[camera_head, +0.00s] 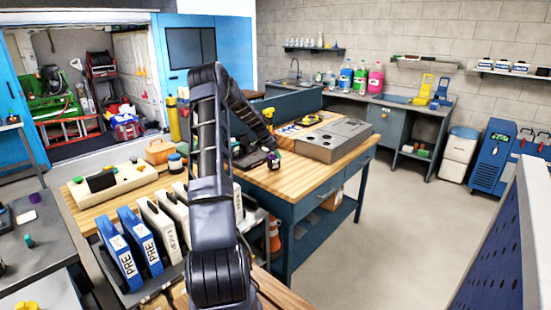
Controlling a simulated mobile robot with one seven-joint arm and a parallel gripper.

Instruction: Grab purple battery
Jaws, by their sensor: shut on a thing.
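My arm rises in the middle of the view and bends down to the right. My gripper (273,149) is at its far end, low over the wooden workbench (268,182). It is shut on a small dark thing with a purple tint, which looks like the purple battery (273,161). The jaws and arm hide part of it, and I cannot tell whether it still touches what is under it. Another small purple thing (36,197) lies on the grey table at the left.
A grey box-like unit (335,138) stands on the bench just right of my gripper. A beige panel (112,182) lies on the bench's left part. Blue and white cases (145,240) stand in a row in front.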

